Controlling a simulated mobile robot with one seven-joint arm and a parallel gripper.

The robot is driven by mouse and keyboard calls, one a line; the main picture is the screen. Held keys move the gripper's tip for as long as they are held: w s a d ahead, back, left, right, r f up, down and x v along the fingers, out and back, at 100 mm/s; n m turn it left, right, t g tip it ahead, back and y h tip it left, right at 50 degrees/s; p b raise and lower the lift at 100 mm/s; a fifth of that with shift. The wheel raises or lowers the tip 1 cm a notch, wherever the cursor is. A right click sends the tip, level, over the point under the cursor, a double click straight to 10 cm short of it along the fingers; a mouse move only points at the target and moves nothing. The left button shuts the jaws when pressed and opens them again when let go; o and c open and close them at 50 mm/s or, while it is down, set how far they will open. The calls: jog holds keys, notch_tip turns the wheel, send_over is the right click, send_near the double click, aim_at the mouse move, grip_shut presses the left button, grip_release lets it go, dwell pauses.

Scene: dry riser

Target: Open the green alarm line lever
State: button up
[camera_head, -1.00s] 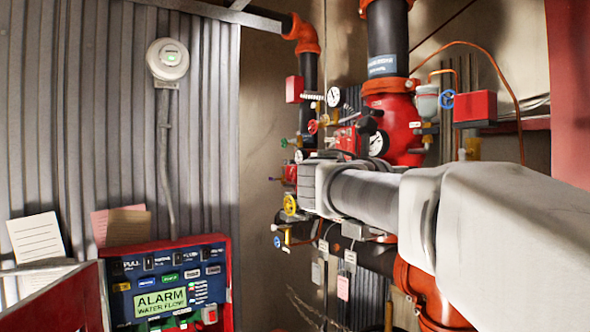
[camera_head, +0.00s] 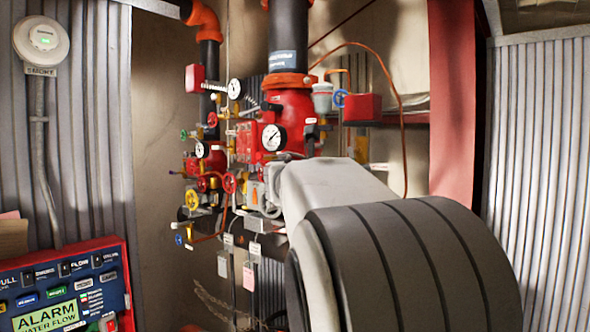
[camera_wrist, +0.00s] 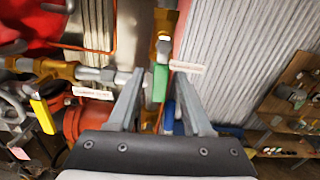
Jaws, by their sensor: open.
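The green lever (camera_wrist: 160,84) shows in the wrist view as a short green handle on a brass fitting of a vertical pipe. It lies between the two fingers of my gripper (camera_wrist: 159,77) in the picture. My gripper is open, with nothing held. Whether the fingers touch the lever cannot be told. A white tag (camera_wrist: 187,67) sits right beside the lever; its text is too small to read. In the head view my arm hides my gripper and this lever.
A blue handle (camera_wrist: 169,117) is just below the green lever, close to the right finger. A yellow lever (camera_wrist: 42,114) is at the left. The red main valve (camera_head: 290,108) with gauges stands among pipes. An alarm panel (camera_head: 62,293) is at lower left.

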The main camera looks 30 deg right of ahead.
grip_shut()
jog(key=shift+f, duration=0.1)
jog(key=shift+w+m+b, duration=0.15)
jog(key=shift+m+b, duration=0.2)
jog(key=shift+m, duration=0.15)
jog(key=shift+a, duration=0.1)
grip_release()
